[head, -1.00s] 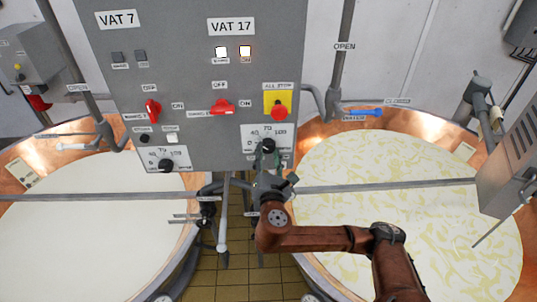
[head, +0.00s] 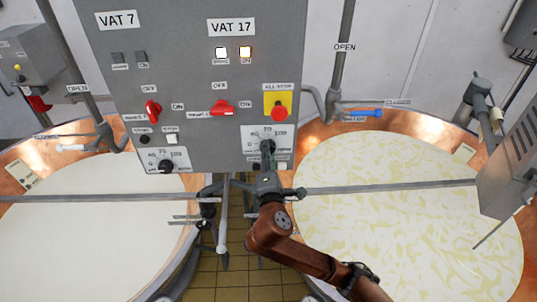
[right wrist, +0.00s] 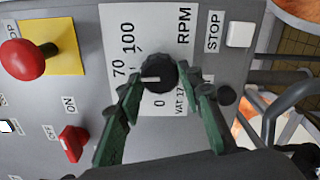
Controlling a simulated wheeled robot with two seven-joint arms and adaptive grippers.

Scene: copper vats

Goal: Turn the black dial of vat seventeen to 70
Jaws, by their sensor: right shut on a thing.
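The black dial of vat seventeen (right wrist: 158,73) sits on a white RPM plate (right wrist: 175,20) marked VAT 17. My right gripper (right wrist: 158,84) is shut on the dial, with a green finger at each side. In the right wrist view the dial's white mark points left, toward the area just below the 70. The left finger covers part of the scale, so the 40 is hidden there. In the head view the plate (head: 252,134) shows under the VAT 17 switches, and my gripper covers much of the dial. My left gripper is not in view.
A red all-stop button (head: 279,113) on yellow is just above the plate, and a red switch (head: 222,107) is at its upper left. A white stop button (right wrist: 240,34) is close beside the plate. Vat 7's dial (head: 166,166) is to the left. A horizontal rail (head: 390,187) runs below.

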